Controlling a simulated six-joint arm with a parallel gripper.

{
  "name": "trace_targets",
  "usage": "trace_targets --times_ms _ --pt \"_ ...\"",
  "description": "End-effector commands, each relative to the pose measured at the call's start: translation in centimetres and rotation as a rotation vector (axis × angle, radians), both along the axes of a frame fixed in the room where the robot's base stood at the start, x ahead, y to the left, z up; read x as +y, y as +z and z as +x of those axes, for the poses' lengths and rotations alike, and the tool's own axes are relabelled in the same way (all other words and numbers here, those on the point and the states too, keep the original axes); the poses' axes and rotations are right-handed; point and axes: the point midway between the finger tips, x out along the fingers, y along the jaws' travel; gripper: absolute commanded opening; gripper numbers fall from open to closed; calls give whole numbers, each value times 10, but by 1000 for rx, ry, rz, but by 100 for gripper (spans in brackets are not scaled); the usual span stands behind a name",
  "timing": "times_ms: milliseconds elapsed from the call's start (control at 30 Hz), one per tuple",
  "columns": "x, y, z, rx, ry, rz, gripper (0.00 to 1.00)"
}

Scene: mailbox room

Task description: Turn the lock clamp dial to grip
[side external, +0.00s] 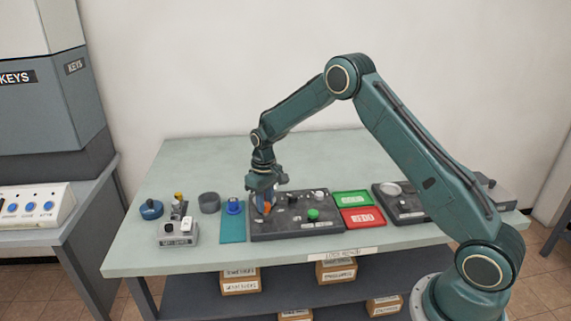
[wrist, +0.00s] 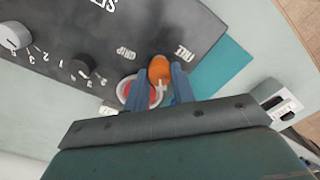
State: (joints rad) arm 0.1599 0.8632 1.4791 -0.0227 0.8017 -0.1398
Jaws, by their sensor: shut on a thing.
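The lock clamp dial (wrist: 160,68) shows an orange end in the wrist view, just below and between the raised words GRIP (wrist: 126,53) and FREE (wrist: 184,52). My gripper (wrist: 160,81) has its two blue fingers on either side of it and is shut on it. Which word the dial points at I cannot tell, since the fingers hide part of it. A small pale cross-shaped part shows between the fingers. In the side view my gripper (side external: 264,197) is low over the left end of the dark panel (side external: 290,230), with a bit of orange at the fingers.
A round red-and-white part (wrist: 127,90) lies close beside the left finger. A grey knob (wrist: 15,37) and a small black knob (wrist: 84,66) share the panel. Green (side external: 352,198) and red (side external: 362,217) trays lie to its right. The table's back is clear.

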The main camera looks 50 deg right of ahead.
Motion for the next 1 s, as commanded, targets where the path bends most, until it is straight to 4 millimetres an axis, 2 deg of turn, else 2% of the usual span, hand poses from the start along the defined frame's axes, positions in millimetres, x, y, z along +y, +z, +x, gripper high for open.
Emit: trace_targets --times_ms 400,600,1000 --pt "-1 1 0 0 -387 0 2" --pt "-1 1 -1 -1 -527 0 2" --pt "-1 1 -1 -1 -639 0 2"
